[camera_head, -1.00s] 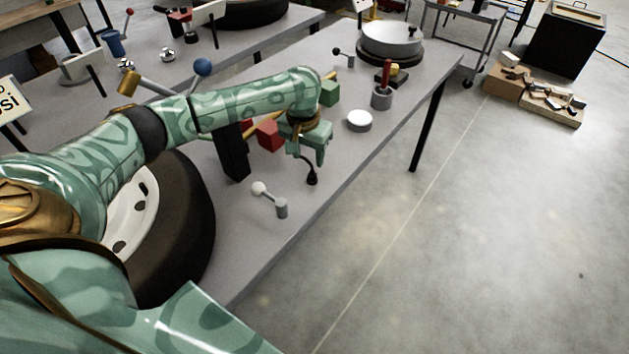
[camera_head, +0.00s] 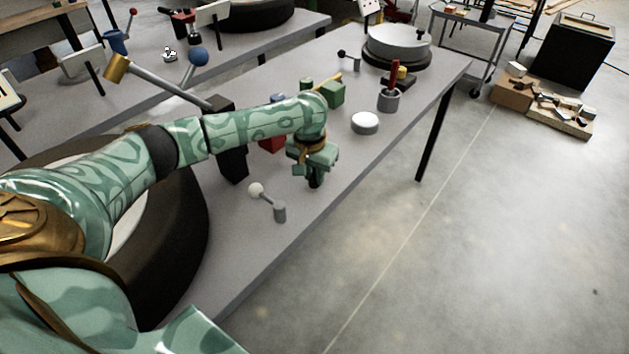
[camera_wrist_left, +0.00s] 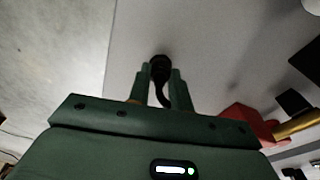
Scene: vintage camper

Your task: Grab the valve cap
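The valve cap seems to be the small black round piece (camera_wrist_left: 160,68) on a thin curved black stem in the left wrist view. My left gripper (camera_wrist_left: 160,76) has one green finger on each side of it, near the fingertips. The cap about fills the gap, but I cannot tell whether both fingers press on it. In the head view my left gripper (camera_head: 308,175) points down low over the table, and the dark cap (camera_head: 316,183) shows only partly at its fingers. My right gripper is not in view.
A grey lever with a white knob (camera_head: 256,190) stands nearer on the table (camera_head: 255,265). A red block (camera_wrist_left: 250,125) lies close to the gripper. A white round lid (camera_head: 365,123) and a grey cup (camera_head: 388,100) stand farther right. A tyre (camera_head: 185,230) is at left.

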